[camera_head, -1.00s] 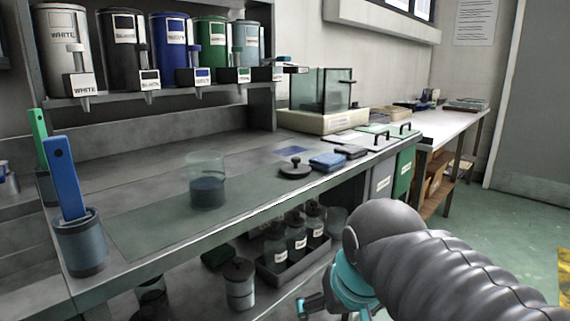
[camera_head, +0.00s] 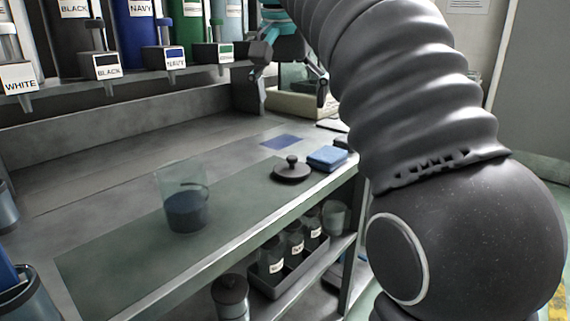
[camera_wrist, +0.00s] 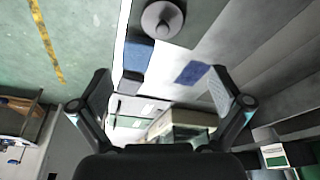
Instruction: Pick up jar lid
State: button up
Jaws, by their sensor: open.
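The jar lid (camera_head: 292,170) is a dark grey disc with a round knob, lying flat on the bench top near its front edge. In the wrist view the lid (camera_wrist: 162,19) is at the top centre, beyond the fingertips. My gripper (camera_head: 291,82) is open and empty, raised above the bench behind the lid; its two spread fingers also show in the wrist view (camera_wrist: 162,85). A clear glass jar (camera_head: 185,200) with dark blue contents stands upright and uncovered on the bench, left of the lid.
A blue sponge-like block (camera_head: 327,158) lies just right of the lid. A flat blue patch (camera_head: 280,142) is behind it. Labelled dispensers (camera_head: 139,30) line the shelf above. Several small jars stand in a tray (camera_head: 288,284) below the bench.

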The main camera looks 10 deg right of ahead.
aim_at(291, 158)
jog(key=x, duration=0.8)
jog(key=shift+a+f, duration=0.1)
jog(key=shift+a, duration=0.05)
jog(key=shift+a+b+x, duration=0.2)
jog(key=shift+b+x, duration=0.05)
jog(key=shift+x, duration=1.1)
jog(key=shift+a+b+x, duration=0.15)
jog(key=shift+b+x, duration=0.1)
jog(key=shift+x, duration=1.05)
jog(key=shift+s+d+f, duration=0.1)
jog(key=shift+d, duration=0.05)
jog(key=c, duration=1.2)
jog(key=shift+s+f, duration=0.1)
jog(key=shift+f, duration=0.05)
jog(key=shift+c, duration=0.8)
